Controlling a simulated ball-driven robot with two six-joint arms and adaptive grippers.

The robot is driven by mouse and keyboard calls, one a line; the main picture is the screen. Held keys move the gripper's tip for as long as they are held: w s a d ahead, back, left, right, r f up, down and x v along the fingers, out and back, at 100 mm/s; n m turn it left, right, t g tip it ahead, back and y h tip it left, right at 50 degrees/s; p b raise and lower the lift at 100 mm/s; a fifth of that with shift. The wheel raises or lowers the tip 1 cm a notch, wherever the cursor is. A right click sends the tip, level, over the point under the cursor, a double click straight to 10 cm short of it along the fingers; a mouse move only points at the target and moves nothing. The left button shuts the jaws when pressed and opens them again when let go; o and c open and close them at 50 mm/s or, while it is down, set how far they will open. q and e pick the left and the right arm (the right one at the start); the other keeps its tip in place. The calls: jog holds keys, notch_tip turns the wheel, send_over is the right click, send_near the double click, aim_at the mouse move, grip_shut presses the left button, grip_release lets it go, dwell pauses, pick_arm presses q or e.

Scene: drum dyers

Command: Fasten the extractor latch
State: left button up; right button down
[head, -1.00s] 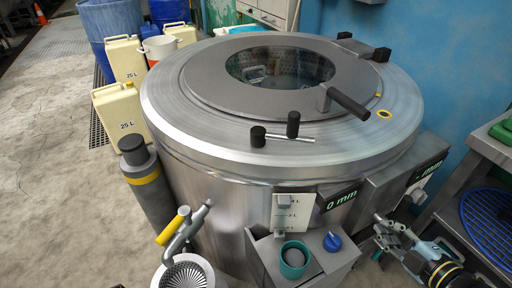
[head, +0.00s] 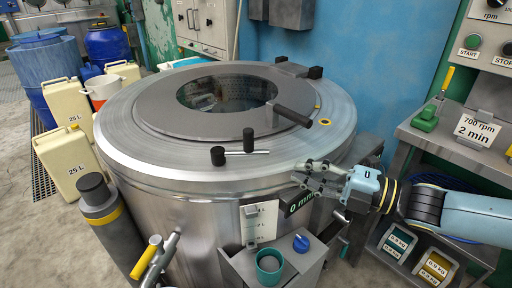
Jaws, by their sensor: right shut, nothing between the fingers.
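The extractor (head: 190,205) is a large round steel drum. Its lid (head: 160,115), a grey ring with a glass window, lies down flat over the top. A bar with two black knobs, seemingly the latch (head: 257,152), lies at the lid's front edge. A lid handle with a black grip (head: 293,116) stands at the right of the window. My right gripper (head: 298,173) is shut and empty at the drum's front right rim, just above the "0 mm" display and to the right of the latch bar. My left gripper is out of view.
A box with a green cup (head: 269,264) and a blue knob (head: 301,243) juts out in front. A grey cylinder (head: 101,205) stands at the left, near cream canisters (head: 71,165). A bench (head: 440,140) with a green-handled tool and a "700 rpm 2 min" sign (head: 480,131) stands right.

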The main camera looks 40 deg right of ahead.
jog(key=d+x, duration=0.1)
jog(key=x, duration=0.3)
jog(key=w+x, duration=0.1)
jog(key=x, duration=0.3)
jog(key=d+x, duration=0.1)
jog(key=x, duration=0.3)
jog(key=shift+w+d, duration=0.3)
